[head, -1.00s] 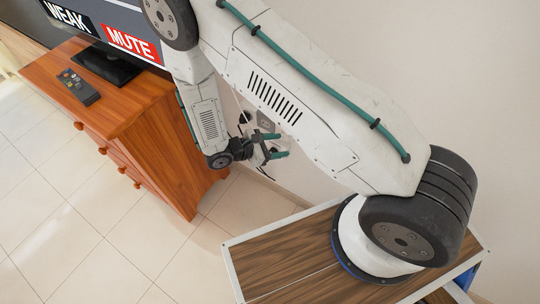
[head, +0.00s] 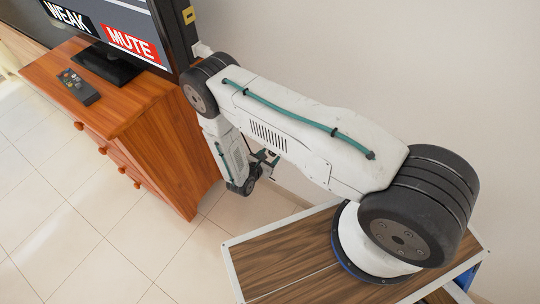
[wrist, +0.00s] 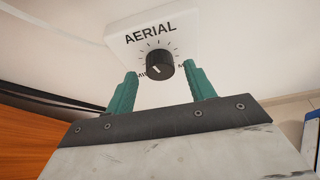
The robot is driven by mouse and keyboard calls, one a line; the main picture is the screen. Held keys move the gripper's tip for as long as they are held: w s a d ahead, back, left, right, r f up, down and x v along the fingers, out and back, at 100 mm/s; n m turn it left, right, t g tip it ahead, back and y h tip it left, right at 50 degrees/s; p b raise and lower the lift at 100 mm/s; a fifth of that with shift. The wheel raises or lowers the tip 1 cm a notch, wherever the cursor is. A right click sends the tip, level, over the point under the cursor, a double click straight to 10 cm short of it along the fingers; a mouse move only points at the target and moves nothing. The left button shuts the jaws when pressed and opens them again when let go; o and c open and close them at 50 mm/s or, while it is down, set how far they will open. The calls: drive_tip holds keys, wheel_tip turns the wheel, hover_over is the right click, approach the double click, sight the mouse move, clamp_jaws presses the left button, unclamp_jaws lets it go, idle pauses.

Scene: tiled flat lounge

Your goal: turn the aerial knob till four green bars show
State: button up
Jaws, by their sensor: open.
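The aerial knob (wrist: 160,66) is black and round, on a white box (wrist: 153,38) marked AERIAL, with tick marks around its upper side. A small pale mark shows on the knob's face; its exact setting is hard to read. My gripper (wrist: 160,72) is open, its two green fingers left and right below the knob, with visible gaps on both sides. I cannot tell how far short of the knob the fingertips are. In the head view the television (head: 144,16) shows WEAK and MUTE labels; no green bars are in view. My arm hides the knob there.
A wooden chest of drawers (head: 165,135) carries the television and a remote control (head: 79,86). It stands close to the left of my forearm. The pale wall (head: 450,70) is behind my arm. Tiled floor (head: 90,220) is clear in front of the chest.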

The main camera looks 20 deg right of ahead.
drive_tip(key=shift+w+d+f, duration=0.25)
drive_tip(key=shift+w+d, duration=0.05)
drive_tip(key=shift+d, duration=0.2)
drive_tip(key=c, duration=1)
drive_tip(key=shift+o, duration=0.2)
drive_tip(key=m+t, duration=0.1)
drive_tip(key=m, duration=0.1)
drive_tip(key=m+t+y, duration=0.1)
drive_tip(key=m, duration=0.1)
drive_tip(key=shift+s+d+f+t, duration=0.1)
drive_tip(key=shift+s+t, duration=0.05)
drive_tip(key=shift+t, duration=0.15)
drive_tip(key=m+t+y, duration=0.1)
drive_tip(key=m+t, duration=0.1)
drive_tip(key=m, duration=0.2)
drive_tip(key=shift+s, duration=0.1)
